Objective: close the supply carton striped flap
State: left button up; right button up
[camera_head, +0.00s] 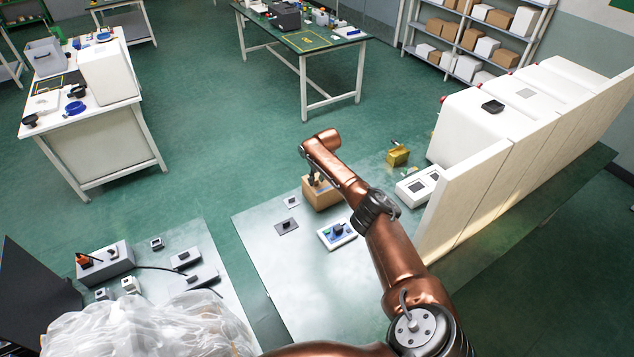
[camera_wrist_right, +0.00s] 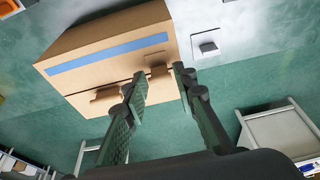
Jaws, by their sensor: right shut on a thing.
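The supply carton (camera_head: 322,196) is a brown cardboard box on the grey table in the head view. The wrist view shows its striped flap (camera_wrist_right: 108,53), a brown panel with a blue stripe across it. Two small brown tabs stick out near the panel's edge, a left one (camera_wrist_right: 105,96) and a right one (camera_wrist_right: 159,72). My right gripper (camera_wrist_right: 160,88) is shut on the right tab, with a finger on each side of it. In the head view my right gripper (camera_head: 312,176) is at the carton, partly hidden by my wrist. My left gripper is not in view.
A blue-and-white device (camera_head: 336,234) and small dark plates stand near the carton. A brass-coloured block (camera_head: 398,155) and a white box with dark windows (camera_head: 419,186) stand to its right, before a tall pale panel (camera_head: 485,185). The table's front left is bare.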

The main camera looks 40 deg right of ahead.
jog(key=o, duration=1.2)
jog(key=v, duration=1.2)
